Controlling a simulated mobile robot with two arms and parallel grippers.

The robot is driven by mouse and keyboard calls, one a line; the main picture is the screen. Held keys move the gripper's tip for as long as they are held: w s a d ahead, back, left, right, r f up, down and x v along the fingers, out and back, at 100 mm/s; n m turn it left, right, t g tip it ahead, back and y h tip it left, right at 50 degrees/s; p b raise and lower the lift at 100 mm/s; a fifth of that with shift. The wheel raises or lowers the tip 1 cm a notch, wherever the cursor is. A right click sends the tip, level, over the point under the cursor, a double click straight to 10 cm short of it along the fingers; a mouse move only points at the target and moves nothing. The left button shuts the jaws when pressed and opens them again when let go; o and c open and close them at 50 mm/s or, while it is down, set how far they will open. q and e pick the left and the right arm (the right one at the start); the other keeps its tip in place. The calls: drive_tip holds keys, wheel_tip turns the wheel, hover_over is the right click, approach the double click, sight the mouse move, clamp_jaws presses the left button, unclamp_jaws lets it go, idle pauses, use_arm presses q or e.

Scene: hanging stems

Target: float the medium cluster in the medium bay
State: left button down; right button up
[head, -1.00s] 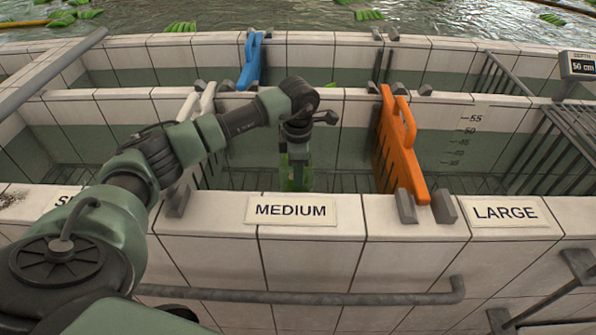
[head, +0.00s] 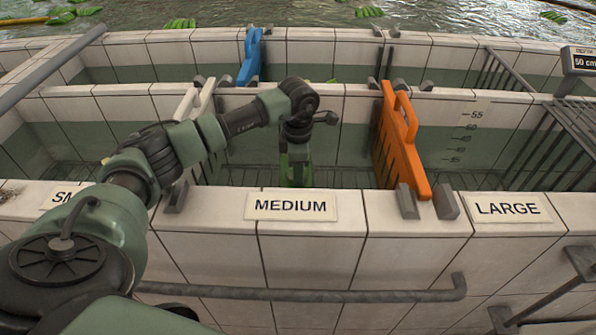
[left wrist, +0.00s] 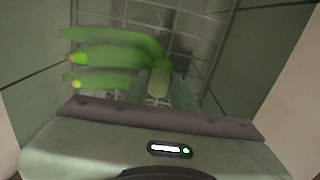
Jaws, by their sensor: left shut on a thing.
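My left gripper (head: 296,165) reaches down into the medium bay (head: 348,150), behind the MEDIUM sign (head: 291,206). In the left wrist view, a green banana cluster (left wrist: 115,56) hangs at my left gripper (left wrist: 158,95), its fingers pointing left. My gripper is shut on its stem (left wrist: 158,78). Part of the cluster is hidden by the gripper. In the head view the front wall and my arm hide most of it, and I cannot tell how far it is in water. My right gripper is not in view.
An orange divider (head: 402,145) stands at the bay's right and a white divider (head: 195,100) at its left. A blue divider (head: 250,58) stands farther back. A wire grid (left wrist: 205,45) lies below the cluster. A display (head: 579,61) reads 50 cm.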

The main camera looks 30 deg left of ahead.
use_arm(q)
drive_tip(key=shift+f, duration=0.25)
drive_tip(key=c, duration=1.1)
unclamp_jaws()
drive_tip(key=shift+f, duration=0.1)
wheel_tip(320, 180, up, 8)
drive_tip(key=shift+f+b, duration=0.25)
drive_tip(key=shift+b, duration=0.2)
drive_tip(key=shift+r, duration=0.4)
wheel_tip(320, 180, up, 17)
drive_tip(key=p, duration=1.2)
drive_tip(key=shift+s+r+p, duration=0.1)
drive_tip(key=shift+p, duration=0.2)
drive_tip(key=shift+d, duration=0.1)
